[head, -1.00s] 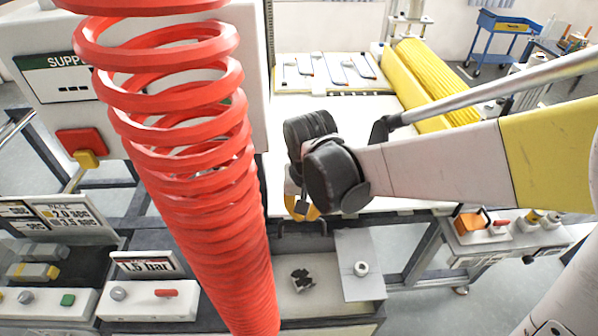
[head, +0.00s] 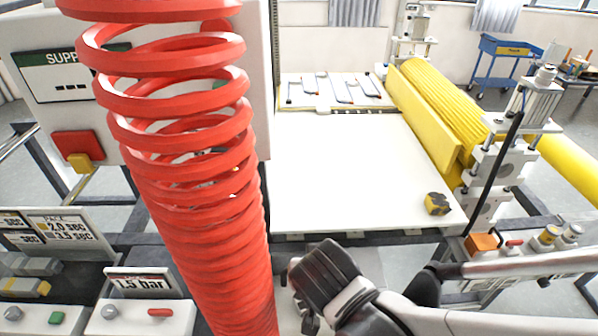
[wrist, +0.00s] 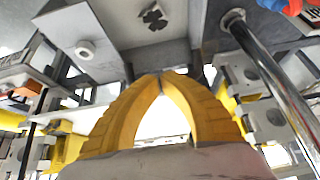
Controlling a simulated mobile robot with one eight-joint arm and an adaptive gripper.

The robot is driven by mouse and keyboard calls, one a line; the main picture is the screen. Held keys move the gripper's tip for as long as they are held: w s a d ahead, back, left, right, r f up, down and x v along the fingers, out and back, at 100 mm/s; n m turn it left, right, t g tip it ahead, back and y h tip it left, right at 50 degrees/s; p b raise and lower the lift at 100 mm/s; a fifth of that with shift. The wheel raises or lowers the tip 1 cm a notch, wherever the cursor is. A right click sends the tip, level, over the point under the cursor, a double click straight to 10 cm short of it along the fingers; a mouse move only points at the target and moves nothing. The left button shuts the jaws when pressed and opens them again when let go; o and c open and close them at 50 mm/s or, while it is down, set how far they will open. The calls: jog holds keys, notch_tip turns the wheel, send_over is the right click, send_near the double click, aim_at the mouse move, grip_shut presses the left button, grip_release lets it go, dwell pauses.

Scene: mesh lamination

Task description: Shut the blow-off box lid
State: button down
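My gripper (wrist: 162,80) shows in the wrist view as two yellow fingers, their tips together with nothing visible between them. In the head view, my dark wrist covers the box area and hides the fingertips. The blow-off box (wrist: 120,25) shows at the top of the wrist view, open, with a black cross-shaped piece (wrist: 153,17) inside. The lid is a grey plate with a pale round knob (wrist: 86,50), lying to the left of the opening there. My fingers appear below both in the picture, apart from the knob. The lid is hidden in the head view.
A large red coiled hose (head: 190,150) hangs at left. Yellow rollers (head: 440,100) stand at right. A 1.5 bar panel (head: 140,284) is at lower left. A metal post (wrist: 270,70) crosses the wrist view.

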jog(key=s+f+b, duration=0.4)
jog(key=f+b, duration=0.2)
jog(key=f, duration=0.2)
jog(key=shift+s+t, duration=0.3)
jog(key=shift+a+r, duration=0.1)
